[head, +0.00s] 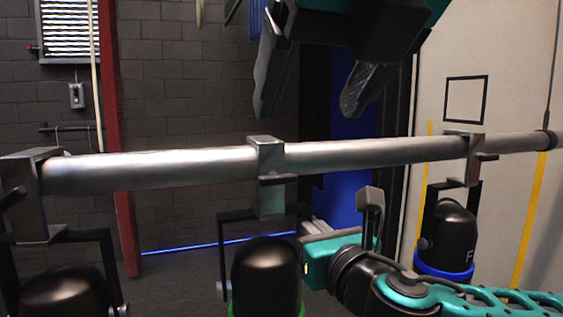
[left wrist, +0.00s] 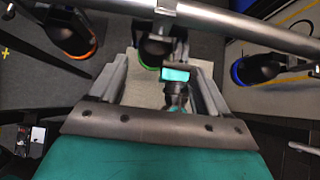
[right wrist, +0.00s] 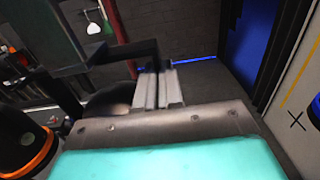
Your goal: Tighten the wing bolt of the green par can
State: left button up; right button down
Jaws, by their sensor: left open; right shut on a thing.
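The green par can (head: 265,272) hangs black and green-rimmed below the middle clamp (head: 268,160) on the silver pipe. It also shows in the left wrist view (left wrist: 152,52). A small dark piece (head: 280,179) juts from that clamp; I cannot tell if it is the wing bolt. My left gripper (head: 311,100) is open and empty above the pipe, its fingers spread to either side in the left wrist view (left wrist: 160,65). My right gripper (head: 314,230) is low beside the can's right side, shut on the can's black yoke (right wrist: 110,57), as the right wrist view shows.
The silver pipe (head: 370,152) crosses the whole view. A blue-rimmed can (head: 452,238) hangs at right. Another can (head: 62,292) hangs at left; an orange-rimmed can (left wrist: 70,35) shows in the left wrist view. The space above the pipe's left half is clear.

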aim_at(279, 175)
pick_arm(q)
jog(key=x, duration=1.1)
jog(key=shift+w+f, duration=0.15)
jog(key=c, duration=1.1)
jog(key=shift+o, duration=0.2)
